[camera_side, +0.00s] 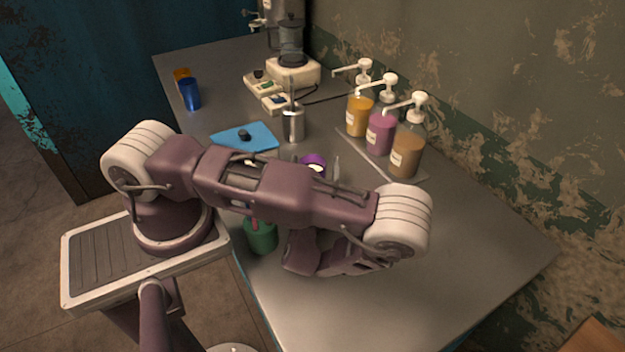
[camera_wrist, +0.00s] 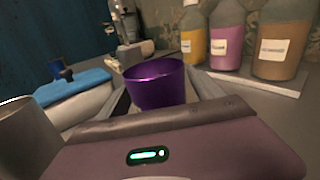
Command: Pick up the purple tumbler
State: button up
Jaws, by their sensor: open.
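The purple tumbler (camera_wrist: 157,88) stands upright and open-topped on the metal counter in the wrist view. In the side view only its rim and upper part (camera_side: 314,161) show behind my arm. My gripper (camera_wrist: 160,92) is open, with one finger on each side of the tumbler in the wrist view. A fingertip also shows beside the tumbler in the side view (camera_side: 336,168). I cannot tell whether either finger touches it.
Several pump bottles (camera_side: 380,132) stand on a tray to the right. A green cup (camera_side: 261,236) stands near the left edge, by my arm. The counter's front right (camera_side: 440,285) is clear.

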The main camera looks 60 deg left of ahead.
jog(key=c, duration=1.7)
